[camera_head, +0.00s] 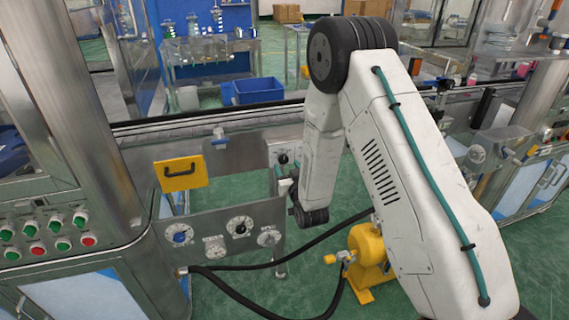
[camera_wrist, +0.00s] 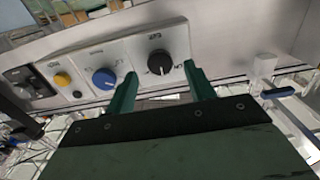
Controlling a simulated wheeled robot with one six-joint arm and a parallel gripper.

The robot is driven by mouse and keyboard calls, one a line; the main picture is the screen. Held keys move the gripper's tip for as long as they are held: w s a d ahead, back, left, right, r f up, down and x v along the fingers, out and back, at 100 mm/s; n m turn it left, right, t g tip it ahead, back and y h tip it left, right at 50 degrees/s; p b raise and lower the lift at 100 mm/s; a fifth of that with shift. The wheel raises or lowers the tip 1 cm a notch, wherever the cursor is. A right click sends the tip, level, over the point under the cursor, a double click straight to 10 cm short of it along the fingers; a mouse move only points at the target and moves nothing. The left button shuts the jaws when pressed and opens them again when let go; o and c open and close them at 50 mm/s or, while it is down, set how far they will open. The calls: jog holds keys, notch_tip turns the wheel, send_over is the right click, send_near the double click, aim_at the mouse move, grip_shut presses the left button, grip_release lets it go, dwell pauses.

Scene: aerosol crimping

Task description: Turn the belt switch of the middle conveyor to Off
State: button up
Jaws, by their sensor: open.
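The switch plate on the conveyor's side carries a black rotary knob (camera_wrist: 161,62), which also shows in the head view (camera_head: 283,158). Its white mark points down in the wrist view; the lettering is too small to read surely. My gripper (camera_wrist: 158,76) is open, with its green fingers on either side of the knob's lower area and nothing between them. I cannot tell whether the fingertips touch the plate. In the head view my gripper (camera_head: 284,184) is small and partly hidden by my arm, just below the knob.
A blue knob (camera_wrist: 104,78) and a yellow button (camera_wrist: 62,79) sit left of the black knob in the wrist view. A lower panel with several dials (camera_head: 240,226), a yellow handled plate (camera_head: 181,173), a yellow pump (camera_head: 368,250) and black hoses are near my arm.

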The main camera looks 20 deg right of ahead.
aim_at(284, 161)
jog(key=shift+w, duration=1.85)
jog(key=c, duration=1)
jog(key=shift+n, duration=0.3)
jog(key=n, duration=0.4)
jog(key=shift+n, duration=0.3)
jog(key=n, duration=0.4)
jog(key=shift+n, duration=0.3)
